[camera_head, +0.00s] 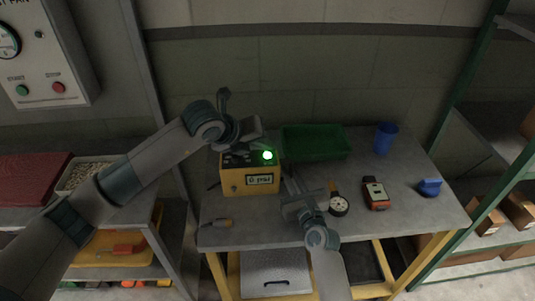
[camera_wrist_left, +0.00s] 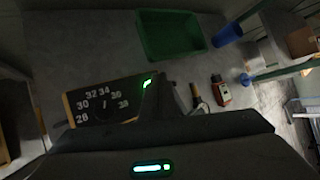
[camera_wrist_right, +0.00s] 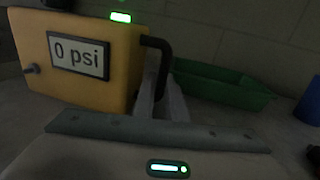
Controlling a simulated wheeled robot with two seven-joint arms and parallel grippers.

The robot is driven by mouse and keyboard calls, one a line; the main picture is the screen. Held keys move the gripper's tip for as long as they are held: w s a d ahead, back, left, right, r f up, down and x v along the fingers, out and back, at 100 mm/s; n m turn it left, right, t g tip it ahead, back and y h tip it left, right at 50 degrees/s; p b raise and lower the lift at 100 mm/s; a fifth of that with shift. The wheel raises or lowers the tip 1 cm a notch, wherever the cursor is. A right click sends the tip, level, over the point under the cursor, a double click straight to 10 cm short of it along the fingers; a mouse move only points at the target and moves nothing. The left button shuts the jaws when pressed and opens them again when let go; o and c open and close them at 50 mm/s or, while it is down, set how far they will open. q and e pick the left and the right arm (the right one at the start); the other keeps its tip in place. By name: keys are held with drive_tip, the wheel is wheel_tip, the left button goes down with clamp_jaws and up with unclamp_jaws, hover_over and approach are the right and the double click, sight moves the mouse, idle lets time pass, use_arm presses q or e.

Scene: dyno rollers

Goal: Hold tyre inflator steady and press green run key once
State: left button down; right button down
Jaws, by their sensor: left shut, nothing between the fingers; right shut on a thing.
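The yellow tyre inflator (camera_head: 235,184) stands on the grey table, its front display reading 0 psi (camera_wrist_right: 78,54). Its dark top panel carries pressure numbers (camera_wrist_left: 100,103). The green run key (camera_head: 267,155) glows at the top right corner; it also shows in the left wrist view (camera_wrist_left: 148,83). My left gripper (camera_head: 258,146) is shut and empty, close over the top beside the green key; I cannot tell if it touches. My right gripper (camera_wrist_right: 163,88) is shut on the black side handle (camera_wrist_right: 163,52) at the inflator's right.
A green tray (camera_head: 316,141) lies behind and right of the inflator, with a blue cup (camera_head: 384,138) beyond. A round gauge (camera_head: 338,205), a red meter (camera_head: 375,193) and a blue item (camera_head: 429,187) lie to the right.

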use_arm(q)
drive_tip(key=shift+r, duration=0.1)
use_arm(e)
drive_tip(key=shift+f, duration=0.1)
use_arm(q)
drive_tip(key=shift+r, duration=2.4)
use_arm(e)
drive_tip(key=c, duration=1.7)
unclamp_jaws()
drive_tip(key=shift+s, duration=0.1)
drive_tip(key=v, duration=1.2)
